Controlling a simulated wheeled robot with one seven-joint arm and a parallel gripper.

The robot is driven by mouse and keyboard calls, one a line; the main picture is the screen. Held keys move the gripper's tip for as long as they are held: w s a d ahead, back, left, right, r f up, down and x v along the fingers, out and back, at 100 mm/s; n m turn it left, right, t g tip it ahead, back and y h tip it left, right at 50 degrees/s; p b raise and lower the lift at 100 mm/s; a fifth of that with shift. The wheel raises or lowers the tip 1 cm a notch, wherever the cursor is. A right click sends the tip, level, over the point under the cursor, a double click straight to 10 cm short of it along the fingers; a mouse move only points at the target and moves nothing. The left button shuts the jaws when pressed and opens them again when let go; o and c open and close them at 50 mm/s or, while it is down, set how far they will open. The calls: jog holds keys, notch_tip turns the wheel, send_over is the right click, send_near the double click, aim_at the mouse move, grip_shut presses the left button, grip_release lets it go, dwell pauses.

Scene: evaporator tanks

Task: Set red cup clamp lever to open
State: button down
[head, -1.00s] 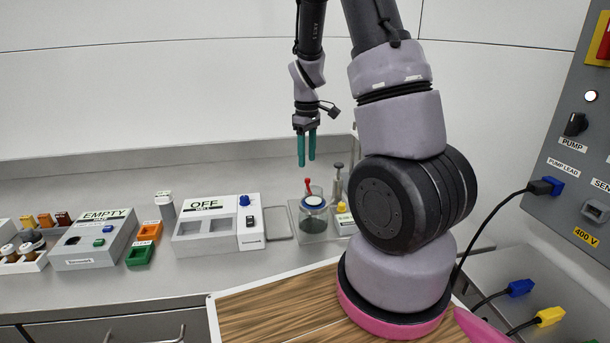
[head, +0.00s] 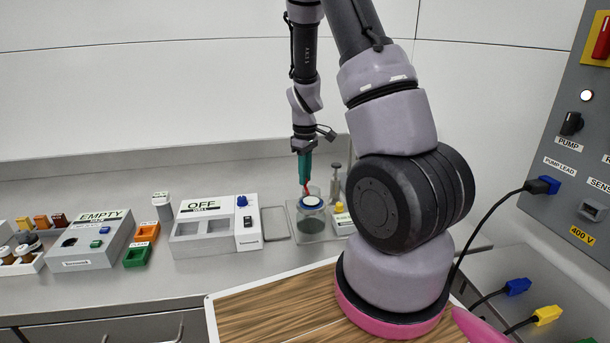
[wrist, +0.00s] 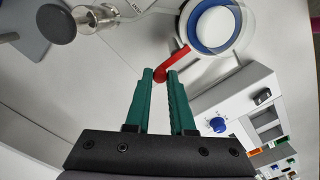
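The red clamp lever (wrist: 178,62) sticks out from the side of a clear cup with a blue ring and white top (wrist: 212,30). In the head view the cup (head: 311,215) stands on a small metal tray near the back wall. My gripper (wrist: 160,74) has two green fingers with a narrow gap between them. In the head view my gripper (head: 304,182) points down just above the cup, partly covering the lever.
Left of the cup is a white box labelled OFF (head: 205,228) with a blue knob. A grey panel (head: 570,150) is at the right.

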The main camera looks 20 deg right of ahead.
jog(key=shift+d+m, duration=0.1)
jog(key=shift+m, duration=0.3)
jog(key=shift+s+d+m, duration=0.35)
jog(key=shift+s+m, duration=0.2)
jog(key=shift+m, duration=2.3)
jog(key=shift+s+d+m, duration=0.4)
jog(key=shift+s+m, duration=0.2)
jog(key=shift+m, duration=2.3)
jog(key=shift+s+d+m, duration=0.35)
jog(key=shift+s+m, duration=0.2)
jog(key=shift+m, duration=2.3)
jog(key=c, duration=0.8)
grip_release()
jog(key=shift+s, duration=0.1)
jog(key=shift+o, duration=0.2)
jog(key=shift+r, duration=0.15)
